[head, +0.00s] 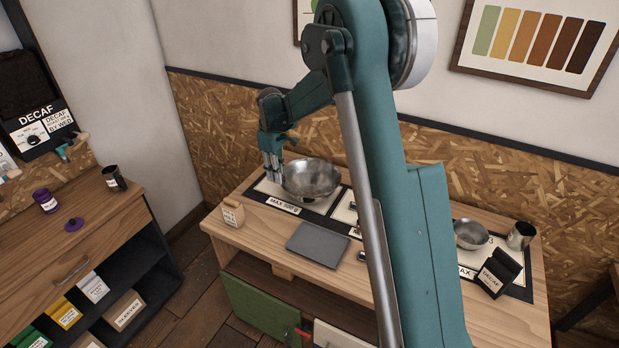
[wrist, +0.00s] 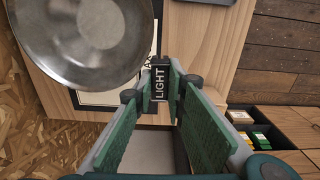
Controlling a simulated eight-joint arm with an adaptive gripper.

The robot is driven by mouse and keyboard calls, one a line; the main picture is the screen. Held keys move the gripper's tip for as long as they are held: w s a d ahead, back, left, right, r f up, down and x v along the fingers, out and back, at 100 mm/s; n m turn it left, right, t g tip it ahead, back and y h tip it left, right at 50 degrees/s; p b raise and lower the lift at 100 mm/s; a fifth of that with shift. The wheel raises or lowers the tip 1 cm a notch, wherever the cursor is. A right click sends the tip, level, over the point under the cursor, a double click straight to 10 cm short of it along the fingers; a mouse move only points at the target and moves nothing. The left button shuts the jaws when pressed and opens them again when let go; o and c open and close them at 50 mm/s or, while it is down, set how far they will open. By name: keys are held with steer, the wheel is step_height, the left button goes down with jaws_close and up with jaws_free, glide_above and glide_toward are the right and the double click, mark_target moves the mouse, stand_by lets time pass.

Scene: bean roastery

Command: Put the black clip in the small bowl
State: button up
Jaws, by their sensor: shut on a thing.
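My gripper (head: 272,174) is at the left end of the wooden bench, just left of the large metal bowl (head: 315,180). In the wrist view its green-padded fingers are shut on a small black clip (wrist: 160,84) with a white "LIGHT" label, held between the fingertips. The clip is too small to make out in the head view. The large bowl (wrist: 98,68) also shows at upper left in the wrist view, beside the fingers. The small metal bowl (head: 470,236) stands on the right mat, right of my arm, and looks empty.
A grey flat slab (head: 318,244) lies in mid-bench. A small labelled wooden box (head: 232,213) stands at the left front corner. A metal cup (head: 521,235) and a black decaf holder (head: 498,274) stand near the small bowl. My arm hides the bench's middle.

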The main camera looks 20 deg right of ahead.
steer(key=b, duration=0.1)
glide_above(310, 193)
step_height(310, 193, down, 5)
steer(key=shift+s+f, duration=0.1)
steer(key=shift+f, duration=0.1)
stand_by(0.3)
steer(key=shift+f, duration=3)
steer(key=shift+f, duration=1.9)
steer(key=shift+f+b, duration=0.15)
steer(key=shift+b, duration=0.2)
steer(key=o, duration=0.7)
steer(key=shift+c, duration=0.2)
